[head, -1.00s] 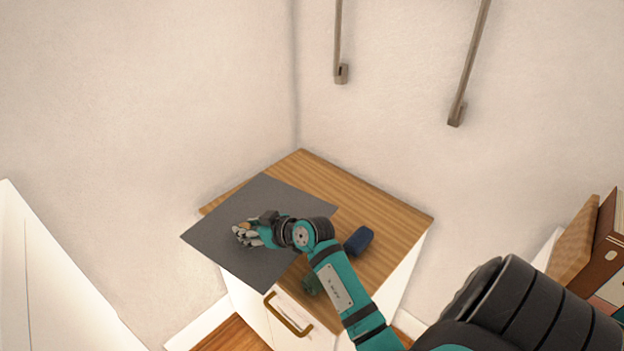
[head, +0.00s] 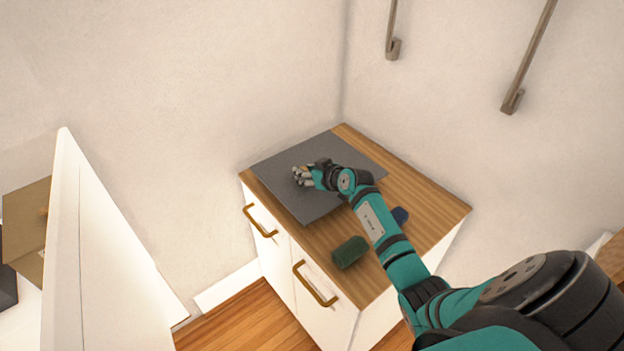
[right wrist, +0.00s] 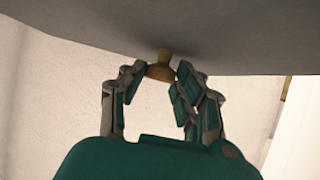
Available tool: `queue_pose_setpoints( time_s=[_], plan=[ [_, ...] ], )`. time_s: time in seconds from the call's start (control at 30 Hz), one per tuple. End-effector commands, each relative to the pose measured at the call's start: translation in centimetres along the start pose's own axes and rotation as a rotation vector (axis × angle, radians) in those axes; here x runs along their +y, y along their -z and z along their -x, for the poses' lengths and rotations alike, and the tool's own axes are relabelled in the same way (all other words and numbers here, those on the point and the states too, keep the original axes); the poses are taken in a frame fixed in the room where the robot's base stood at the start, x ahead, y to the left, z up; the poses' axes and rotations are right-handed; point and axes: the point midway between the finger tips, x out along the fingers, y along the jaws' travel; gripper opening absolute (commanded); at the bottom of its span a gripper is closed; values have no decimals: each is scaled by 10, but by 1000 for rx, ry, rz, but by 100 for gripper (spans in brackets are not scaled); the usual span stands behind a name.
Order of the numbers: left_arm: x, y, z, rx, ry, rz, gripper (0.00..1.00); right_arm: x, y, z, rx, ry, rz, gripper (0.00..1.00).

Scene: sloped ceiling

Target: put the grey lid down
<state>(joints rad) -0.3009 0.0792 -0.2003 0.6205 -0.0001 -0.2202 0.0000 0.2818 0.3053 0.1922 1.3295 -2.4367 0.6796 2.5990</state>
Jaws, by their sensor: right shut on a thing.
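The grey lid (head: 318,205) is a flat dark square with a small brownish knob (right wrist: 160,68). In the head view it is over the back left part of the wooden cabinet top (head: 425,200). My right gripper (head: 300,176) is shut on the knob, and its fingers sit on either side of it in the right wrist view (right wrist: 157,80). The lid looks close to the top, but I cannot tell whether it touches. My left gripper is not in view.
A dark green cylinder (head: 350,252) lies on the cabinet top near the front edge. A dark blue object (head: 400,215) is partly hidden behind my right arm. Walls close off the back. A white panel (head: 110,255) stands at the left.

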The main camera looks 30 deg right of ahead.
Motion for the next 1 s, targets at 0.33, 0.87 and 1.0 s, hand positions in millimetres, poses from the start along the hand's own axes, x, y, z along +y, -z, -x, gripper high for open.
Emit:
queue_pose_setpoints(
  time_s=[0.33,0.87,1.0],
  plan=[
    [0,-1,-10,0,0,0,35,18,-15,-9,-2,1,1,0],
    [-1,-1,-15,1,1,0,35,18,-34,-20,0,1,0,34],
    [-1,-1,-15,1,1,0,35,18,-34,-20,0,1,0,53]
  ],
)
